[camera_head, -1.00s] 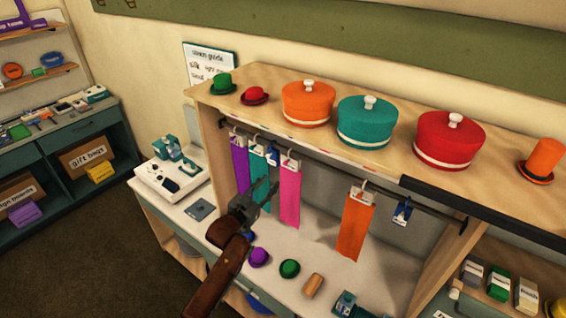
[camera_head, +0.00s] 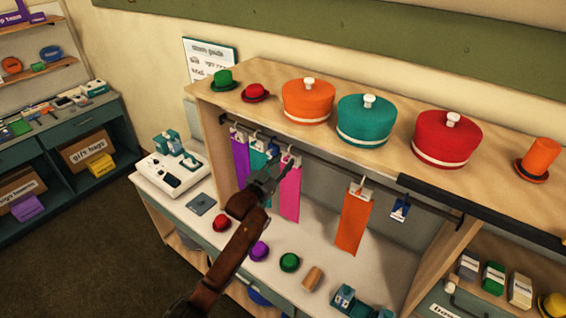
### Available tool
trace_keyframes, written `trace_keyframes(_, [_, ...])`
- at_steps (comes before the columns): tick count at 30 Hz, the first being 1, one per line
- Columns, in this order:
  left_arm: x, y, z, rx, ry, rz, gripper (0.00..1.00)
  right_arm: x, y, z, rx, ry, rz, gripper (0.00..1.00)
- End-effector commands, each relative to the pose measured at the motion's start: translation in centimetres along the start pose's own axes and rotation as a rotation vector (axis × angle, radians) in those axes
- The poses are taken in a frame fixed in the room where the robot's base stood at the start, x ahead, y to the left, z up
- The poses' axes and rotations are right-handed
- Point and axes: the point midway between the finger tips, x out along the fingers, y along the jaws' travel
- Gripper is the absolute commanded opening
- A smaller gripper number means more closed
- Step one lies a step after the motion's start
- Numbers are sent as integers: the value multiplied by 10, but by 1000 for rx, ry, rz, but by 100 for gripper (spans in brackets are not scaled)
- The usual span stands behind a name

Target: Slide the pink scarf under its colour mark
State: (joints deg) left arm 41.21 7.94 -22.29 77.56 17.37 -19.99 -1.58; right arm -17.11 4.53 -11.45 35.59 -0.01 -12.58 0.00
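The pink scarf (camera_head: 291,198) hangs from a hanger on the dark rail under the top shelf, right of the teal scarf (camera_head: 257,164) and purple scarf (camera_head: 240,160). An orange scarf (camera_head: 354,222) hangs farther right. My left gripper (camera_head: 283,170) is in front of the teal and pink scarves, near the pink hanger, and covers part of them. Its fingers are small and blurred against the scarves, so I cannot tell their opening or whether they touch the pink scarf. A colour mark for pink cannot be made out clearly. My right gripper is out of view.
Rail between pink and orange scarves looks clear. Small hats, including a purple one (camera_head: 260,251) and a green one (camera_head: 289,262), stand on the counter below. Large hats (camera_head: 307,101) stand on the top shelf.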

Motion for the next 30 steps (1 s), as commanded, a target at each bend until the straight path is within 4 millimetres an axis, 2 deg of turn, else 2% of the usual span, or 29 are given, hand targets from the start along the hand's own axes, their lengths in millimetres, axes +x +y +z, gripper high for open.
trace_keyframes(4, [0,0,0,0,0,0,30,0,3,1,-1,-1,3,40])
trace_keyframes(17, [0,0,0,0,0,0,0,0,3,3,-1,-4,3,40])
trace_keyframes(30, [0,0,0,0,0,0,0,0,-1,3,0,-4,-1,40])
